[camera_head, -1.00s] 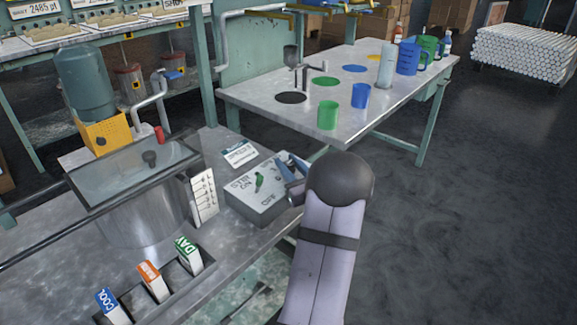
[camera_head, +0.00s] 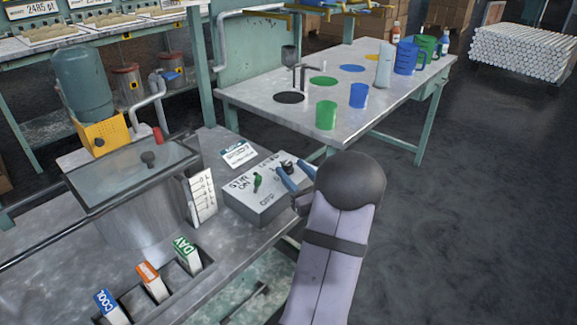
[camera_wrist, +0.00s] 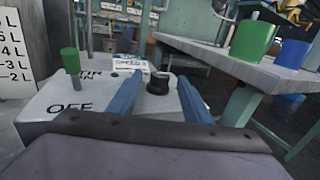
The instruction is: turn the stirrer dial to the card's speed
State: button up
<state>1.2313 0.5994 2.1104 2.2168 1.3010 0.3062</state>
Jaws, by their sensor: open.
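The stirrer box (camera_head: 257,204) is grey with a light top and stands at the right edge of the near bench. Its black dial (camera_head: 287,166) sits on the top near the far right; it also shows in the wrist view (camera_wrist: 158,83). A green switch (camera_head: 257,180) with stir on/off lettering is on the same top. My gripper (camera_head: 287,175) is open, with blue fingers. In the wrist view the fingers (camera_wrist: 160,92) lie either side of the dial; contact is not visible.
A lidded metal vat (camera_head: 140,205) and a level scale (camera_head: 203,195) stand left of the box. A second table (camera_head: 335,85) with cups is behind.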

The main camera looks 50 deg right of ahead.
aim_at(291, 167)
jog(key=shift+v, duration=1.75)
jog(key=shift+r, duration=0.1)
jog(key=n+y+p, duration=0.1)
jog(key=y+p, duration=0.1)
jog(key=p, duration=0.2)
jog(key=d+n+y+p, duration=0.1)
jog(key=p, duration=0.4)
jog(key=d+n+t+y+p, duration=0.1)
jog(key=y+p, duration=0.1)
jog(key=p, duration=0.3)
jog(key=shift+s+d+f+n+y, duration=0.1)
jog(key=shift+s+f+n+y, duration=0.15)
jog(key=shift+s+n+y, duration=0.05)
jog(key=shift+w+d+p, duration=0.15)
jog(key=shift+w+p, duration=0.35)
jog(key=shift+w, duration=3.15)
jog(key=c, duration=1)
jog(key=shift+c, duration=0.2)
